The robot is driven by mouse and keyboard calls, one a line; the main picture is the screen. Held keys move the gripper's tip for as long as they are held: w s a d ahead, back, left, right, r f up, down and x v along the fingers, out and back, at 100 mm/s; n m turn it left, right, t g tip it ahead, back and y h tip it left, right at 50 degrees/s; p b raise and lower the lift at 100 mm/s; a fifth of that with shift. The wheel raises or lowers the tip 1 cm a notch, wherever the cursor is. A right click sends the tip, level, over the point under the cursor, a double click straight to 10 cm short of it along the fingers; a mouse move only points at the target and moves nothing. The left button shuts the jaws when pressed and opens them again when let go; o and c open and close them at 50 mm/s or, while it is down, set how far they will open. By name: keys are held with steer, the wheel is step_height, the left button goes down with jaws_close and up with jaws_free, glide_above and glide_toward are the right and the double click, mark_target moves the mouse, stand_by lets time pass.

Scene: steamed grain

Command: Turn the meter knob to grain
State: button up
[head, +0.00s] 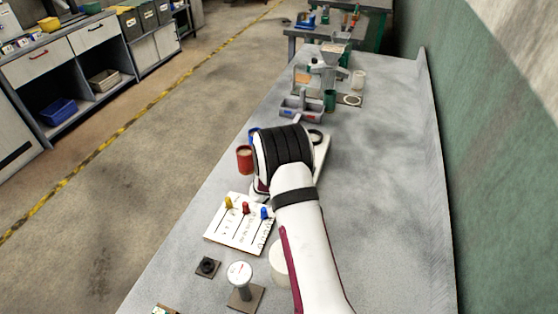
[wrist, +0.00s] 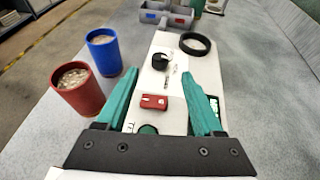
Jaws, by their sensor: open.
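A black knob (wrist: 160,62) with a pale mark stands on a white panel (wrist: 176,82) in the wrist view. Small print lies beside the knob, too small to read. My gripper (wrist: 162,84) is open and empty, with its green fingers spread on either side of a red block (wrist: 153,102) on the panel. The knob is ahead of the fingertips, apart from them. A dark green round part shows at the bottom between the fingers, partly hidden. In the head view my arm covers most of the white panel (head: 322,155) and hides the gripper and knob.
A red cup (wrist: 78,90) and a blue cup (wrist: 104,50), both with pale contents, stand left of the panel. A black ring (wrist: 197,43) lies at its far end. The table's right side is clear.

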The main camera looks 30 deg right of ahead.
steer(key=v, duration=0.5)
steer(key=shift+s, duration=0.15)
steer(key=shift+r, duration=0.1)
